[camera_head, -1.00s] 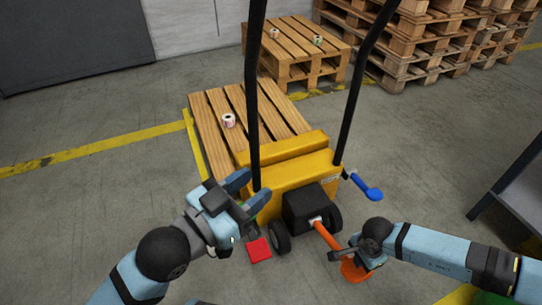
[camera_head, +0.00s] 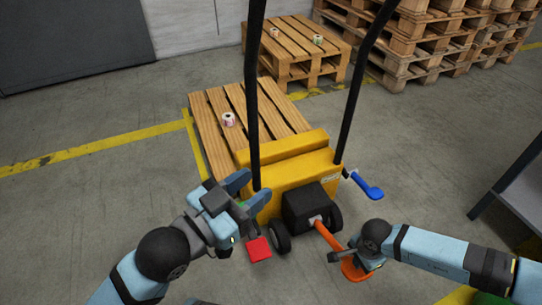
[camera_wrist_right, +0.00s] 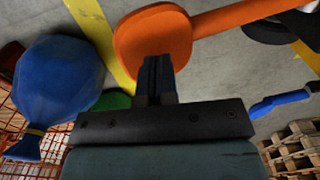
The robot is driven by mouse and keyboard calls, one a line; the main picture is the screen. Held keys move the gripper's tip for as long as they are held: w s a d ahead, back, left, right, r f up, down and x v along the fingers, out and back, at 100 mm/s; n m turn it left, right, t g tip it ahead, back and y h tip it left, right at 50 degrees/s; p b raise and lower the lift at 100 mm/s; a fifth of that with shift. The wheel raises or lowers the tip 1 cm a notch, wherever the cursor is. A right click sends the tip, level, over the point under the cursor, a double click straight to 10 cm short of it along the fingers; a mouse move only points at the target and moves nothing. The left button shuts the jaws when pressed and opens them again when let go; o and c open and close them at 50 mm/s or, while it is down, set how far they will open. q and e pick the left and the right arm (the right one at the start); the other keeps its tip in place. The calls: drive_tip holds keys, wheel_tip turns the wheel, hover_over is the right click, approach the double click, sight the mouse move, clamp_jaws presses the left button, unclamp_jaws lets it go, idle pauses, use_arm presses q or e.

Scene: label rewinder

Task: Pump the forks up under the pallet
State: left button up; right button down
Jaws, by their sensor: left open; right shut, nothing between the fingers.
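The yellow pallet truck (camera_head: 290,172) stands at the near end of the slatted wooden pallet (camera_head: 212,130); its forks are hidden. An orange pump pedal (camera_head: 328,236) slopes down from the truck's black block to a flat plate, which also shows in the right wrist view (camera_wrist_right: 150,32). My right gripper (camera_head: 338,257) is shut and empty at the plate; in the wrist view its fingertips (camera_wrist_right: 157,62) overlap the plate, contact unclear. My left gripper (camera_head: 250,189) is open by the foot of the left black upright (camera_head: 252,100); whether it surrounds it, I cannot tell.
A blue lever (camera_head: 367,186) sticks out right of the truck, and a red pedal (camera_head: 258,248) lies left. A label roll (camera_head: 228,120) stands on the pallet. Stacked pallets (camera_head: 410,45) stand behind. A blue sack (camera_wrist_right: 60,75) shows in the wrist view.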

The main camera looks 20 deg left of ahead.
drive_tip(key=shift+f, duration=0.8)
use_arm(q)
drive_tip(key=shift+f, duration=0.25)
use_arm(e)
wheel_tip(320, 180, down, 12)
drive_tip(key=shift+r, duration=0.2)
use_arm(q)
drive_tip(key=shift+r, duration=0.1)
use_arm(e)
wheel_tip(320, 180, up, 9)
drive_tip(key=p, duration=0.7)
drive_tip(key=shift+s+r+p, duration=0.15)
drive_tip(key=shift+p, duration=0.15)
wheel_tip(320, 180, up, 4)
drive_tip(key=p, duration=0.2)
drive_tip(key=shift+d+f+p, duration=0.1)
drive_tip(key=shift+f+p, duration=0.15)
drive_tip(key=shift+p, duration=0.15)
use_arm(q)
wheel_tip(320, 180, up, 7)
drive_tip(key=s+d+n, duration=0.1)
drive_tip(key=s+n, duration=0.1)
drive_tip(key=n, duration=0.2)
drive_tip(key=shift+s+f+t+y, duration=0.2)
drive_tip(key=shift+s+t+y, duration=0.05)
drive_tip(key=shift+t+y, duration=0.05)
